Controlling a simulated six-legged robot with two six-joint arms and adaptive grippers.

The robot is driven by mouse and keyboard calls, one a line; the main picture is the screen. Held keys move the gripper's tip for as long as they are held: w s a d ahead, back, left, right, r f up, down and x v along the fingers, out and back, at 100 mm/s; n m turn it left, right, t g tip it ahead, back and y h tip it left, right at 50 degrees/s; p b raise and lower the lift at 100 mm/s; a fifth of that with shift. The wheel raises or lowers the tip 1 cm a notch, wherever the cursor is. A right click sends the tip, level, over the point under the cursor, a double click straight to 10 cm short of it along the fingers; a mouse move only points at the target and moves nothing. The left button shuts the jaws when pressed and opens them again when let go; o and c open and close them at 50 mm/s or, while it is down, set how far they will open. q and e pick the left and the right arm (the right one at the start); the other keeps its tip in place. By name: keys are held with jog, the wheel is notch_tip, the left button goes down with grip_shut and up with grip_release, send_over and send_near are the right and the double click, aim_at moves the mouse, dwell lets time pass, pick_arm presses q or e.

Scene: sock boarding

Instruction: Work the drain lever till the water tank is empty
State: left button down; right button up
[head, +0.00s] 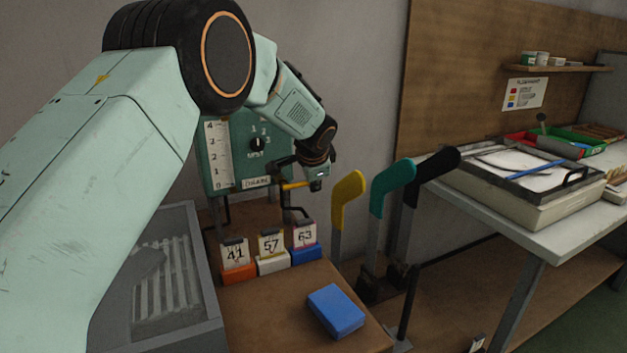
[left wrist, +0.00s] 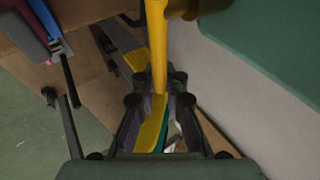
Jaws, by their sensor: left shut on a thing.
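The green tank panel (head: 225,150) stands against the wall at the back. It has a white level scale (head: 217,155) marked 0 to 4, a black knob (head: 256,144) and a label that seems to read DRAIN. The water level is too small to tell. The yellow drain lever (head: 292,186) sticks out low on the panel's right side. My left gripper (head: 306,187) is at the lever, partly hidden by its own wrist. In the left wrist view the lever (left wrist: 158,45) runs down between the fingers of my left gripper (left wrist: 157,100), which is shut on it. My right gripper is out of view.
Number cards in orange, white and blue (head: 306,254) holders stand below the panel. A blue block (head: 336,309) lies on the brown table. Yellow (head: 348,190), teal (head: 391,180) and black foot-shaped forms stand right of my gripper. A grey slatted bin (head: 205,270) is at left.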

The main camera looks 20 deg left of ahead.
pick_arm(q)
jog(key=c, duration=1.5)
grip_release()
jog(key=shift+s+r, duration=0.1)
jog(key=shift+s, duration=0.1)
jog(key=shift+o, duration=0.5)
jog(key=shift+w, duration=0.1)
jog(key=v, duration=1.1)
jog(key=shift+s+d+r, duration=0.2)
jog(key=shift+s+r, duration=0.05)
jog(key=shift+s, duration=0.05)
jog(key=shift+f, duration=0.1)
